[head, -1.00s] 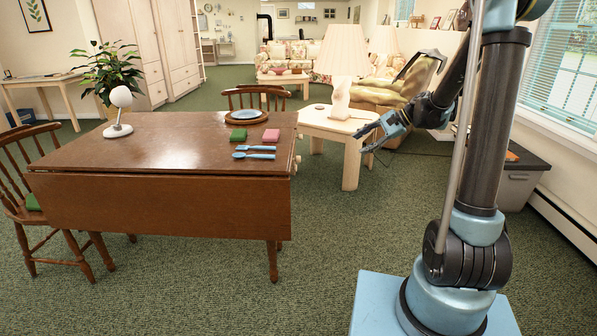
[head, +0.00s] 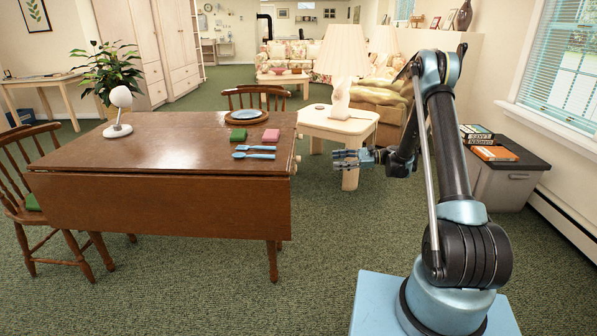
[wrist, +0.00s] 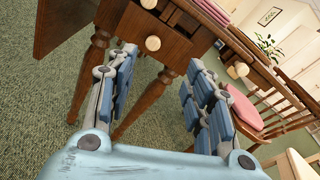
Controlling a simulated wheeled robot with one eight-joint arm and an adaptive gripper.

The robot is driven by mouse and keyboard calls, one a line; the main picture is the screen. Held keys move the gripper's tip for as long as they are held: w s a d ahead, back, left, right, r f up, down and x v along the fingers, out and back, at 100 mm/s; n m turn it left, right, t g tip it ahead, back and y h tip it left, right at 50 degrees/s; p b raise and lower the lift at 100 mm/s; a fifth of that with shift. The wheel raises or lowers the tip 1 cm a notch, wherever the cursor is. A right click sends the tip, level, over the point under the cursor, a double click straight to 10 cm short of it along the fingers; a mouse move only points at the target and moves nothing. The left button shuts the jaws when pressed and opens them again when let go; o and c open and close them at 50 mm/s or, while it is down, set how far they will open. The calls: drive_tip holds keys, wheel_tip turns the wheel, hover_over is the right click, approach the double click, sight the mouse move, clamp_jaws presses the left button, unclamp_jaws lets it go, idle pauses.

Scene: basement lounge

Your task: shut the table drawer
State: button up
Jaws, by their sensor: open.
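The brown wooden table (head: 165,140) stands left of my arm. In the wrist view its end (wrist: 115,25) shows, tilted, with a drawer front (wrist: 175,48) and round pale knobs, one of them central (wrist: 153,43). A dark gap shows above the drawer front; how far the drawer stands out is hard to tell. In the head view only a small pale knob (head: 297,158) shows at the table's right end. My gripper (head: 338,159) is open and empty, right of that end and apart from it. In the wrist view its fingers (wrist: 160,62) frame the drawer end.
A white side table (head: 338,127) with a lamp stands behind my gripper. A chair with a pink seat (wrist: 243,108) shows in the wrist view. Carpet in front is clear.

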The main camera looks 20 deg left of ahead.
wheel_tip(320, 180, down, 5)
drive_tip(key=a+g+y, duration=0.1)
drive_tip(key=x, duration=1.7)
drive_tip(key=shift+a+r+m, duration=0.3)
drive_tip(key=shift+w, duration=0.1)
clamp_jaws()
